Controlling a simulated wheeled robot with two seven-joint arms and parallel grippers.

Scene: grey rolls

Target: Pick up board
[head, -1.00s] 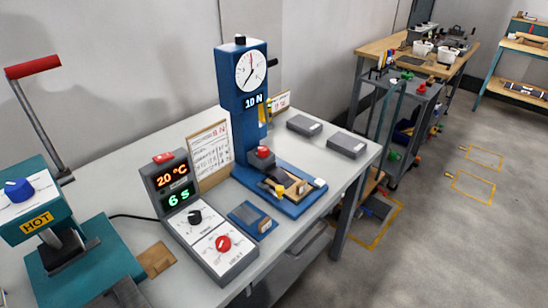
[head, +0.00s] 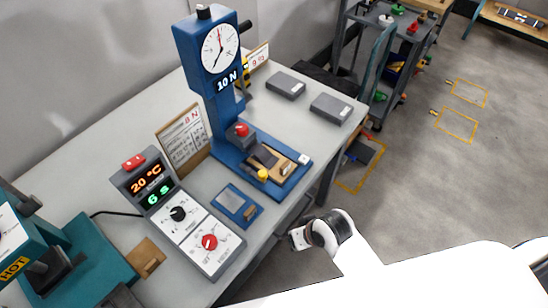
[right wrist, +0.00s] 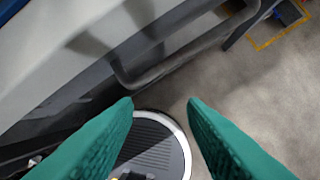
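Several board-like pieces lie on the grey table, and I cannot tell which one is the task's board. A small wooden board (head: 146,257) lies flat between the teal machine and the control box. A blue plate (head: 237,205) with a small wooden piece lies right of the control box. Another wooden board (head: 276,164) sits on the blue press base. A wooden board with a paper sheet (head: 184,142) stands upright behind. My right arm reaches in past the table's front edge. My right gripper (right wrist: 160,102) has green fingers spread apart, empty, above the floor. My left gripper is not in view.
A blue press with a dial (head: 212,60) stands at the back. The control box (head: 180,215) reads 20 °C and 6 s. Two grey blocks (head: 331,108) lie at the table's right. A grey bar (right wrist: 175,65) runs along the table side near my right gripper.

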